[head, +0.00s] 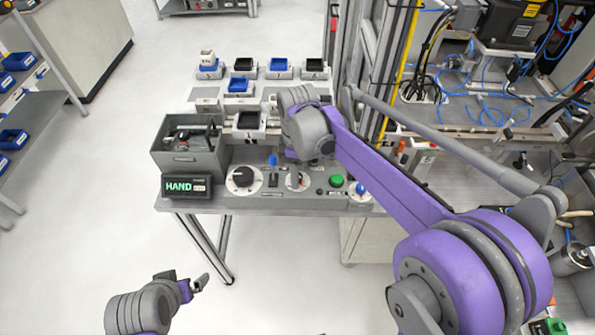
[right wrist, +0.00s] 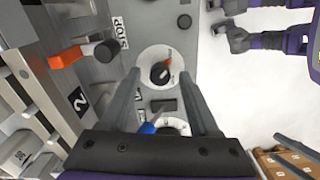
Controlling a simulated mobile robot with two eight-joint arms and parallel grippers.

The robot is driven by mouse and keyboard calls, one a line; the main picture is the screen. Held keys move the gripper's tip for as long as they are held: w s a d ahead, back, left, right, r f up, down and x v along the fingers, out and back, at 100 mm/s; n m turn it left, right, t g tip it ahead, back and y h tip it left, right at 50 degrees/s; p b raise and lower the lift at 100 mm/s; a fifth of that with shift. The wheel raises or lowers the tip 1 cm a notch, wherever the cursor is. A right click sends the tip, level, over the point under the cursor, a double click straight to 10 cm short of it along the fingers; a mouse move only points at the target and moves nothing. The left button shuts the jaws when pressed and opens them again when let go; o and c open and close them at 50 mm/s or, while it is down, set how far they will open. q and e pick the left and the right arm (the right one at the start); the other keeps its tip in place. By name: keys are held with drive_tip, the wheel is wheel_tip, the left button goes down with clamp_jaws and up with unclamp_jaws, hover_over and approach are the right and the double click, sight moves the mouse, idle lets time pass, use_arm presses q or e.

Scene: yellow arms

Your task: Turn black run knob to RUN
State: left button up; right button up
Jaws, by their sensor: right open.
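A black knob with an orange-red pointer mark sits on a round white dial, showing in the right wrist view (right wrist: 162,73) and at the left of the grey control panel in the head view (head: 242,177). I take it as the run knob; its label is not readable. My right gripper (right wrist: 161,80) is open, its two fingers on either side of the knob in the picture; I cannot tell whether they touch it. In the head view its fingertips are hidden behind the arm. My left gripper (head: 188,284) hangs low in front of the table, open and empty.
A display (head: 188,186) reads HAND in green. A second dial (head: 297,181), a blue-tipped lever (head: 272,160) and a green button (head: 337,181) stand on the panel. A grey bin (head: 185,158) is behind the display. The floor at front left is clear.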

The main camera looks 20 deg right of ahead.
drive_tip(key=shift+f, duration=0.1)
clamp_jaws()
idle(0.3)
drive_tip(key=shift+m, duration=0.5)
drive_tip(key=m, duration=0.8)
drive_tip(key=shift+b, duration=0.3)
drive_tip(key=m, duration=0.4)
drive_tip(key=shift+m, duration=2.4)
